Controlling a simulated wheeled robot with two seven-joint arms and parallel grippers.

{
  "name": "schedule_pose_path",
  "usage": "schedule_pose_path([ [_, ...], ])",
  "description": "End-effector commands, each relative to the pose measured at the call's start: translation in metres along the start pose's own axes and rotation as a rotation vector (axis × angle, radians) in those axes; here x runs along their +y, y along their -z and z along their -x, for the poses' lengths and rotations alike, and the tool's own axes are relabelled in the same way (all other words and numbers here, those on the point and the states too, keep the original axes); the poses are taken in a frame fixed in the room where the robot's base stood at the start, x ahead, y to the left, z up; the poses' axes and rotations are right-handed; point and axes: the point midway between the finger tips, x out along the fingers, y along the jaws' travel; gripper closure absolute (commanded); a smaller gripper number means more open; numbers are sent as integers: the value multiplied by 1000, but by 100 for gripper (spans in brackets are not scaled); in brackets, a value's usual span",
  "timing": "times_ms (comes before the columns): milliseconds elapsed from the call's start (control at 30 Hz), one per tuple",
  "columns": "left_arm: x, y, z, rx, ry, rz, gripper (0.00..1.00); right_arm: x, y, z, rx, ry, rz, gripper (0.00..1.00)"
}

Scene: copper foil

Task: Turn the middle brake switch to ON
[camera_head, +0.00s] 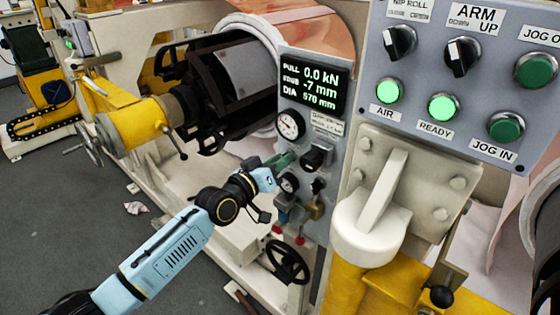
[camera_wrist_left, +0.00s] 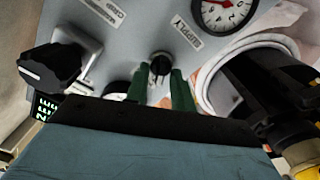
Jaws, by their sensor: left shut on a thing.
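A grey panel (camera_head: 325,130) carries the controls in front of my left arm. In the left wrist view, a small black switch (camera_wrist_left: 160,63) on a pale stem sits between the green fingers of my left gripper (camera_wrist_left: 160,88). The gripper is shut on it. In the head view, the left gripper (camera_head: 282,161) is against the panel, below the round gauge (camera_head: 290,124), and hides that switch. A larger black knob (camera_head: 316,158) is just to its right; it also shows in the left wrist view (camera_wrist_left: 50,68). I cannot read a brake or ON label. My right gripper is out of view.
A lower small gauge (camera_head: 289,184), a small black knob (camera_head: 318,186) and a black handwheel (camera_head: 288,262) are close below the gripper. A display (camera_head: 312,83) is above. A button panel (camera_head: 470,75) and a pale lever (camera_head: 383,195) stand to the right.

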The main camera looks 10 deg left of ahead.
Motion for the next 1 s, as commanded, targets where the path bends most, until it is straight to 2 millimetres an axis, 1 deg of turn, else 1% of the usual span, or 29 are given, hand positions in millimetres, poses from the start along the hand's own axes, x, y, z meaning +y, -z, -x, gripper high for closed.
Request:
schedule_pose_path([
  [200, -1, -2, 0, -3, 1, 38, 98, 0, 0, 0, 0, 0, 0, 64],
  [600, -1, -2, 0, -3, 1, 42, 98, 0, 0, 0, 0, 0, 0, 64],
  [633, -1, -2, 0, -3, 1, 42, 72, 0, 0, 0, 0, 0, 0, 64],
  [667, -1, -2, 0, -3, 1, 42, 70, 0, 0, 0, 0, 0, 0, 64],
  [900, 0, -1, 0, -2, 1, 40, 70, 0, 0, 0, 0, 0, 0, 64],
  [1000, -1, -1, 4, -2, 1, 40, 70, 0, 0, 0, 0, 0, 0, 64],
])
